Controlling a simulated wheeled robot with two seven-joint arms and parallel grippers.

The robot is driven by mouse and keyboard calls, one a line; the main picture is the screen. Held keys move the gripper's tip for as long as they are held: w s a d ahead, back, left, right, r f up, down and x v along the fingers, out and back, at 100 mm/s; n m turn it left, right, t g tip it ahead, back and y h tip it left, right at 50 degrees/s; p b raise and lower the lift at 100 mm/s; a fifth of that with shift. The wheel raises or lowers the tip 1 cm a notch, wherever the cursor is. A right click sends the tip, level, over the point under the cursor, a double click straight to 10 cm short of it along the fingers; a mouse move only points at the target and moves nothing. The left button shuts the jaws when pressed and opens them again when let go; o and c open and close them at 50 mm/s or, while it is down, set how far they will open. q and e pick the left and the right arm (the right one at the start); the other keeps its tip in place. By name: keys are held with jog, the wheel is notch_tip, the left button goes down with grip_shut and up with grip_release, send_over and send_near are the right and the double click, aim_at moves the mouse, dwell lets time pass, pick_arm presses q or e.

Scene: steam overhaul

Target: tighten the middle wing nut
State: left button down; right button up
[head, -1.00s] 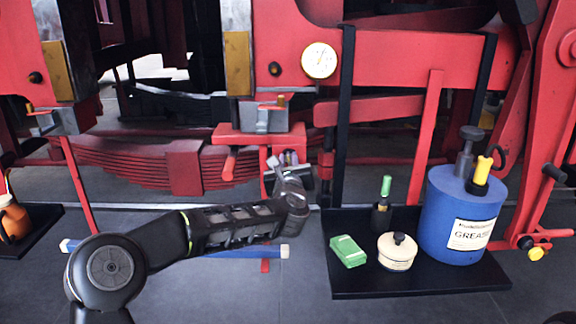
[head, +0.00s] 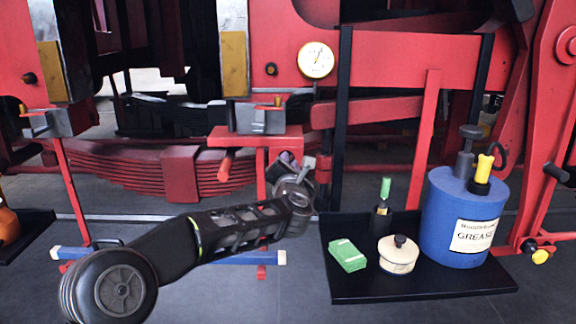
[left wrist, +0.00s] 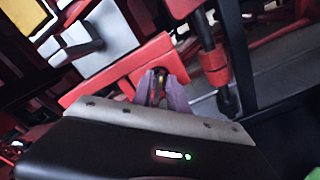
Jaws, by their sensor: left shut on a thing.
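My left gripper (head: 287,162) reaches in front of the middle red stand (head: 256,138), below its top. In the left wrist view its two purple-grey fingers (left wrist: 162,92) are close together around a small dark piece with an orange-brown tint, which looks like the middle wing nut (left wrist: 159,77). The fingers cover most of it, so its wings and thread cannot be made out. In the head view my wrist hides it. The red stand's face (left wrist: 125,72) lies just behind the fingertips. My right gripper is not in view.
A black shelf (head: 420,292) at the right carries a blue grease drum (head: 460,215), a cream pot (head: 398,262), a green block (head: 347,255) and a green-capped bottle (head: 382,212). A dial gauge (head: 316,60) is above. A black upright (head: 342,130) stands close right of my gripper.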

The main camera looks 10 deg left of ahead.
pick_arm(q)
jog(key=m, duration=0.5)
jog(key=m+p, duration=0.1)
jog(key=m, duration=0.2)
jog(key=shift+d+f, duration=0.2)
jog(key=shift+f, duration=0.2)
dwell(0.9)
jog(key=c, duration=1.6)
grip_release()
jog(key=shift+w, duration=0.1)
jog(key=shift+o, duration=0.2)
jog(key=b+v, duration=0.2)
jog(key=v, duration=0.6)
